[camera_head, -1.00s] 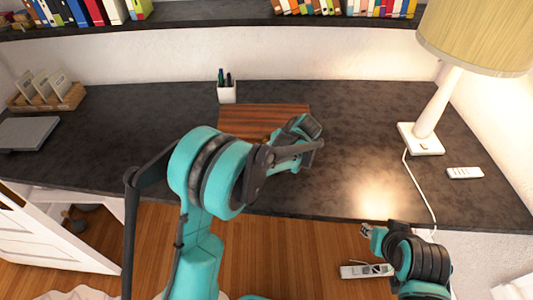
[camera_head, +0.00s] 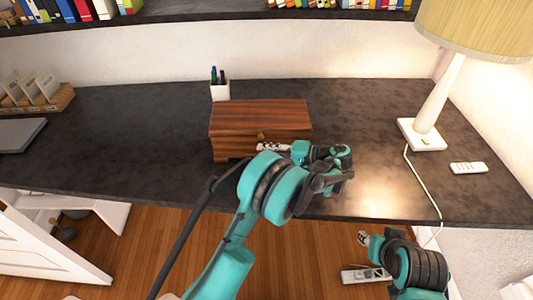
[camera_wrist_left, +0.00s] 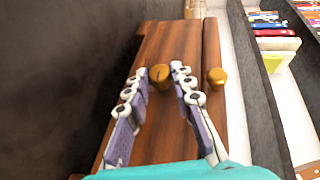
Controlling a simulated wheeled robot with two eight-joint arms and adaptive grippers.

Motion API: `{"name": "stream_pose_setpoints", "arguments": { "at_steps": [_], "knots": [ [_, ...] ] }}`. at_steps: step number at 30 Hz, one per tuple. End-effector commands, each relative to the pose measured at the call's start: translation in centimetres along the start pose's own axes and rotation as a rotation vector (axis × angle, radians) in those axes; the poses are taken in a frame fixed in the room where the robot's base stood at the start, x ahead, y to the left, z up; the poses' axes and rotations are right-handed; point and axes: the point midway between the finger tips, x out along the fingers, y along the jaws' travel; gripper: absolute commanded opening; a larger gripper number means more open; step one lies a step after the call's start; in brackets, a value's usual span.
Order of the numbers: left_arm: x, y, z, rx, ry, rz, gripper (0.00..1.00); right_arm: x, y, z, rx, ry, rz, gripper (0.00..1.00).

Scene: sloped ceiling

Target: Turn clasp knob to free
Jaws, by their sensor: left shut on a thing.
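A striped brown wooden box (camera_head: 240,120) stands shut on the dark desk. A brass-coloured clasp knob (camera_wrist_left: 159,74) is on its front face in the left wrist view. A second brass knob (camera_wrist_left: 217,76) is on the narrower strip beside it, right of the fingers. My left gripper (camera_head: 262,147) is at the box's front in the head view. In the wrist view its two pale fingers (camera_wrist_left: 158,82) are closed around the clasp knob, one on each side. My right gripper (camera_head: 363,238) is low at the right, away from the box; its finger opening is too small to judge.
A white pen cup (camera_head: 220,91) stands behind the box. A lamp (camera_head: 423,135) and a white remote (camera_head: 468,168) are to the right, with a cord over the desk edge. A card holder (camera_head: 40,102) is at the left. The desk between is clear.

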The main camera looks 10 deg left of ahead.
Motion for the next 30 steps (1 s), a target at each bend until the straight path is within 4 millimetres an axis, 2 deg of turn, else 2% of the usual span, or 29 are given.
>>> {"name": "stream_pose_setpoints", "arguments": {
  "at_steps": [9,23,24,25,26,30],
  "knots": [
    [0.01,0.28,-0.02,0.034,0.001,-0.079,0.0,0.39,0.0,0.28,0.0,0.0,0.0,0.34],
    [0.02,0.25,-0.02,0.038,0.001,-0.087,0.0,0.41,0.0,0.29,0.0,0.0,0.0,0.34],
    [0.02,0.25,-0.02,0.038,0.001,-0.086,0.34,0.41,0.0,0.29,0.0,0.0,0.0,0.34],
    [0.02,0.24,-0.02,0.038,0.001,-0.087,0.42,0.41,0.0,0.29,0.0,0.0,0.0,0.34],
    [0.02,0.24,-0.02,0.038,0.001,-0.087,0.44,0.41,0.0,0.29,0.0,0.0,0.0,0.34],
    [0.02,0.23,-0.01,0.038,0.001,-0.087,0.44,0.41,0.0,0.29,0.0,0.0,0.0,0.34]
  ]
}}
